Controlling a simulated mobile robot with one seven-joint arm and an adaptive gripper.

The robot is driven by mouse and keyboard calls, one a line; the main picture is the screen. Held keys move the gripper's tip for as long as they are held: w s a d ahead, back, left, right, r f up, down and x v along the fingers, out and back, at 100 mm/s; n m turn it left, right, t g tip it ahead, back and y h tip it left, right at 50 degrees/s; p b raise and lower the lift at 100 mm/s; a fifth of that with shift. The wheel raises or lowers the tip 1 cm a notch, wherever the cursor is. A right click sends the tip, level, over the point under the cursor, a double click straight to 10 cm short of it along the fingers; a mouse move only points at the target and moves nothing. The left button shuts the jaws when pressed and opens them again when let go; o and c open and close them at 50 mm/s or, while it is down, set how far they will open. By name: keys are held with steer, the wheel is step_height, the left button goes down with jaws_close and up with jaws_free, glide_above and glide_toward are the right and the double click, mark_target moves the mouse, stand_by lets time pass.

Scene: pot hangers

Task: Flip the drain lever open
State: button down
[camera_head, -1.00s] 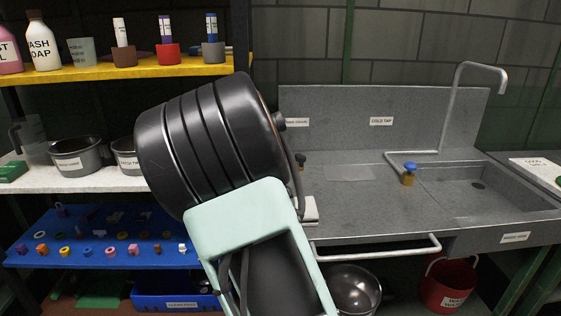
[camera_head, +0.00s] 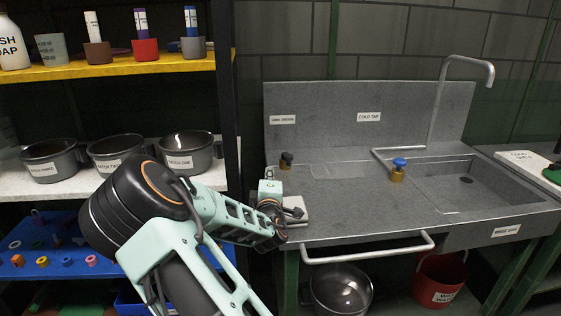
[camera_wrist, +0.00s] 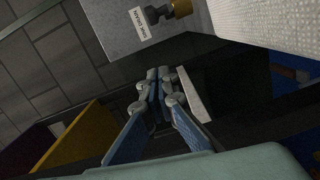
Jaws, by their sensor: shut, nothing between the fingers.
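The drain lever (camera_head: 286,160) is a small dark handle on the back left of the metal counter, below the "sink drain" label (camera_head: 283,120). In the wrist view the lever (camera_wrist: 158,13) shows at the top edge, dark with a brass-coloured base, beside its label (camera_wrist: 138,22). Its exact angle is hard to tell. My gripper (camera_wrist: 160,80) is shut and empty, below the lever in the wrist view and apart from it. In the head view my arm reaches to the counter's left end, with its wrist in front of the lever; the fingertips are not clear there.
A blue-topped cold tap valve (camera_head: 399,168), a bent spout (camera_head: 461,60) and a sink basin (camera_head: 470,190) are to the right. A front rail (camera_head: 370,248) runs along the counter. A shelf post (camera_head: 228,100) and pots (camera_head: 187,152) stand left. A small white slab (camera_head: 297,204) is near my wrist.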

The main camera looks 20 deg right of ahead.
mark_target(287, 157)
steer(key=shift+w, duration=0.1)
steer(key=w+d, duration=0.2)
steer(key=w, duration=0.1)
steer(key=w+d, duration=0.2)
steer(key=w, duration=0.1)
steer(key=w+d, duration=0.2)
steer(key=d, duration=0.1)
steer(key=shift+w+f, duration=0.35)
steer(key=shift+w, duration=0.05)
steer(key=shift+d, duration=0.3)
steer(key=shift+s, duration=0.1)
steer(key=shift+s+d+n+t+y, duration=0.1)
steer(key=shift+d+n+t+y, duration=0.2)
steer(key=shift+n+y, duration=0.35)
